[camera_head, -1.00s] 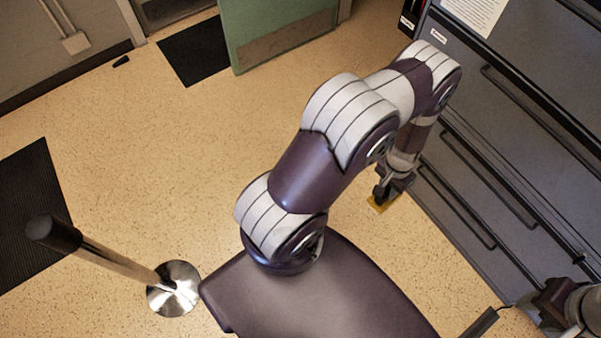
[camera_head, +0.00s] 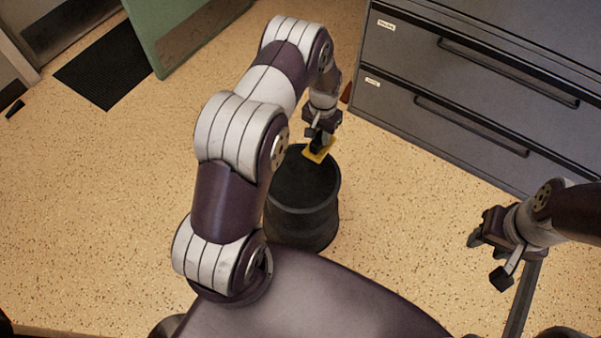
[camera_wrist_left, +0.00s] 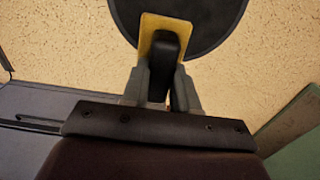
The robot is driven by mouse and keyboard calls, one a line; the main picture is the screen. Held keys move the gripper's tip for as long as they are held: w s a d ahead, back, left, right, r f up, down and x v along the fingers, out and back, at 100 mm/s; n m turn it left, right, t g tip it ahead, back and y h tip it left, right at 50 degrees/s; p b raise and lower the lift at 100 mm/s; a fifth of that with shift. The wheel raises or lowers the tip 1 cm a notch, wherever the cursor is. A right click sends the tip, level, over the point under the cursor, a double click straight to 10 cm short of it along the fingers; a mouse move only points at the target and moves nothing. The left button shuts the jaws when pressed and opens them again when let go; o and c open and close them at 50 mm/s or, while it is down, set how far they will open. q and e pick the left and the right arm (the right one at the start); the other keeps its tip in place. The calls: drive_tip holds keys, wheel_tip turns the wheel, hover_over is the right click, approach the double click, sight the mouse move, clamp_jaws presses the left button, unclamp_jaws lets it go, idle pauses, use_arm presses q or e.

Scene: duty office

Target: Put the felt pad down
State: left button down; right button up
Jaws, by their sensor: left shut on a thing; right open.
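The felt pad (camera_head: 325,151) is a small yellow piece, possibly with a black grip on it. My left gripper (camera_head: 318,143) is shut on it and holds it above the near-black round top of a dark drum-like stand (camera_head: 303,208). In the left wrist view, the yellow pad (camera_wrist_left: 149,30) shows around a black block between the fingers (camera_wrist_left: 166,72), with the dark round top (camera_wrist_left: 215,15) behind it. I cannot tell whether the pad touches the top. My right gripper (camera_head: 487,259) is open and empty over the floor at the right.
A grey drawer cabinet (camera_head: 470,80) stands at the back right, close to the left gripper. A green door (camera_head: 185,35) and a black floor mat (camera_head: 104,73) are at the upper left.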

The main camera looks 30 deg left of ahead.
use_arm(q)
drive_tip(key=shift+s+a+f+b, duration=0.4)
drive_tip(key=shift+s+f, duration=0.7)
drive_tip(key=shift+f, duration=0.3)
drive_tip(key=shift+s+a+f+b, duration=0.3)
drive_tip(key=shift+s+a+f, duration=0.15)
drive_tip(key=shift+s+f, duration=0.8)
drive_tip(key=shift+s+a+f+b, duration=0.4)
drive_tip(key=shift+s+f, duration=0.55)
drive_tip(key=shift+f, duration=0.55)
drive_tip(key=shift+f, duration=0.15)
drive_tip(key=c, duration=0.9)
unclamp_jaws()
drive_tip(key=shift+o, duration=0.2)
